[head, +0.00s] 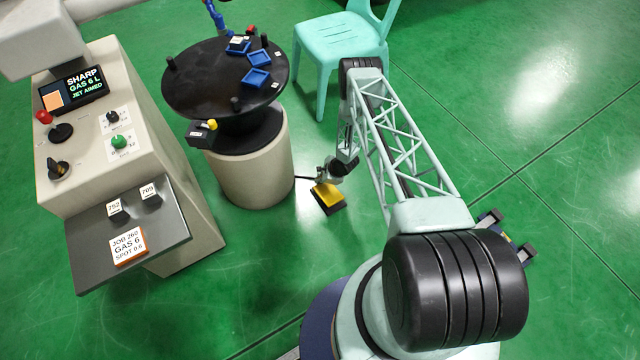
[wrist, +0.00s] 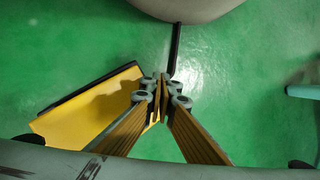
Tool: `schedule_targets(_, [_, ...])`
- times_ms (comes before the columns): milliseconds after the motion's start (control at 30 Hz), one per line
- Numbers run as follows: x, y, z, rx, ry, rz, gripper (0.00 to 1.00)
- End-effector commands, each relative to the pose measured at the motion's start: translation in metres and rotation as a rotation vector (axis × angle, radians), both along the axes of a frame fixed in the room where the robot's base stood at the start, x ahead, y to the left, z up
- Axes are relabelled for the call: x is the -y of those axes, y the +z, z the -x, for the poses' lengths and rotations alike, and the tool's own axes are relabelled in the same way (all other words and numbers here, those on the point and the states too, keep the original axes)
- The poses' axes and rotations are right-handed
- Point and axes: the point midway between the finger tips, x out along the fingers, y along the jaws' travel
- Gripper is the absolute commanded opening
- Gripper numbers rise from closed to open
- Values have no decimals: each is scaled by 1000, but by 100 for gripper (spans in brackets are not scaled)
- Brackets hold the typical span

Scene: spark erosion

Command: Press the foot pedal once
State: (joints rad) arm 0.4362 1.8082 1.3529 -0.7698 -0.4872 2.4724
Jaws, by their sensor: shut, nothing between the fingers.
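The foot pedal (head: 328,195) has a yellow top and a dark base. It sits on the green floor, to the right of the round table's pedestal. In the wrist view its yellow plate (wrist: 85,112) lies to the left of and partly behind the fingers. My gripper (head: 328,178) is shut and empty, pointing down at the pedal's far end. In the wrist view the closed fingertips (wrist: 162,88) overlap the plate's right edge. I cannot tell whether they touch it.
The pedestal (head: 252,170) carries a black round top (head: 205,85) with small blue trays. A beige control console (head: 100,150) stands at left. A turquoise chair (head: 335,45) stands behind. A dark cable (wrist: 175,48) runs from pedal to pedestal. Floor at right is clear.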

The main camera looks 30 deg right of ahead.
Motion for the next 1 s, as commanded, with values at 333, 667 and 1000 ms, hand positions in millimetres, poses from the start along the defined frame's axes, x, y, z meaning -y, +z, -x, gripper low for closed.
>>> schedule_targets(333, [0, -4, 2, -2, 0, -1, 0])
schedule_targets(667, [-1, -7, 5, -5, -1, 0, 0])
schedule_targets(1000, [-1, -12, 9, -10, -1, -1, 0])
